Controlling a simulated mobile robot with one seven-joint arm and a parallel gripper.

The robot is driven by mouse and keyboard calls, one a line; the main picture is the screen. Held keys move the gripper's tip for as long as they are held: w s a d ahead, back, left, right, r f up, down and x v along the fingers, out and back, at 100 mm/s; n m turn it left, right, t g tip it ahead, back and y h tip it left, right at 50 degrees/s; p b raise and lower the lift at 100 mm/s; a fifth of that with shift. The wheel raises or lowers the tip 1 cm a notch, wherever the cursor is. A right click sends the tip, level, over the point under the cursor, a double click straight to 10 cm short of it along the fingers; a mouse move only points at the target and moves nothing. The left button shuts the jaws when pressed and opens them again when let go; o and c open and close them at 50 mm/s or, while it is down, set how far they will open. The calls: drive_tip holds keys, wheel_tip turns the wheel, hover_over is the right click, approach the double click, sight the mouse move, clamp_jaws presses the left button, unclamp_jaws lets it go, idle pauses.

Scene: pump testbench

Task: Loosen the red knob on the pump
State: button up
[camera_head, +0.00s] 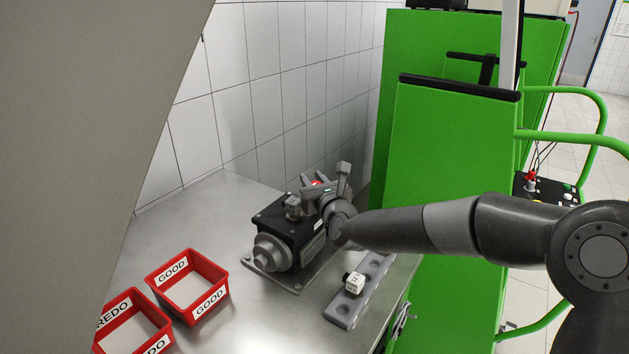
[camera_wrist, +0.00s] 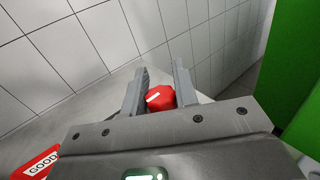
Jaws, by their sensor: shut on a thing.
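The red knob (camera_wrist: 160,99) sits between the two fingers of my gripper (camera_wrist: 161,92) in the wrist view, with a pale mark on its face. My gripper is shut on it. In the head view only a small bit of the red knob (camera_head: 316,183) shows past my gripper (camera_head: 322,184), which is at the back of the pump. The pump (camera_head: 290,232) is a dark block with a grey round end, standing on a metal base plate on the steel table. My wrist hides part of the pump's right side.
Red GOOD bin (camera_head: 187,313) and red REDO bin (camera_head: 140,347) stand left of the pump. A grey holder (camera_head: 343,310) with holes and a white block (camera_head: 354,283) lie in front right. The tiled wall (camera_head: 260,90) is behind; a green cabinet (camera_head: 450,150) stands at the right.

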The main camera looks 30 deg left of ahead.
drive_tip(key=shift+s+a+n+g+y, duration=0.1)
drive_tip(key=shift+n+g+y, duration=0.45)
drive_tip(key=shift+n+g, duration=0.75)
drive_tip(key=shift+s+d+n+g+y, duration=0.15)
drive_tip(key=shift+n+g+y, duration=0.45)
drive_tip(key=shift+g, duration=1.15)
drive_tip(key=shift+s+a+n+g+y, duration=0.15)
drive_tip(key=shift+n+g+y, duration=0.3)
drive_tip(key=shift+n+g, duration=0.9)
drive_tip(key=shift+s+n+g+h, duration=0.2)
drive_tip(key=shift+n+g, duration=0.6)
drive_tip(key=shift+g, duration=0.6)
drive_tip(key=shift+s+n+g+h, duration=0.1)
drive_tip(key=shift+n+g+h, duration=0.15)
drive_tip(key=shift+n+g, duration=0.9)
drive_tip(key=shift+s+n+g+h, duration=0.1)
drive_tip(key=shift+n+g+h, duration=0.3)
drive_tip(key=shift+g, duration=1.25)
drive_tip(key=shift+f, duration=0.1)
drive_tip(key=o, duration=1)
drive_tip(key=v, duration=1)
drive_tip(key=shift+w+d+f, duration=0.1)
drive_tip(key=shift+w+d, duration=0.1)
drive_tip(key=shift+d, duration=0.2)
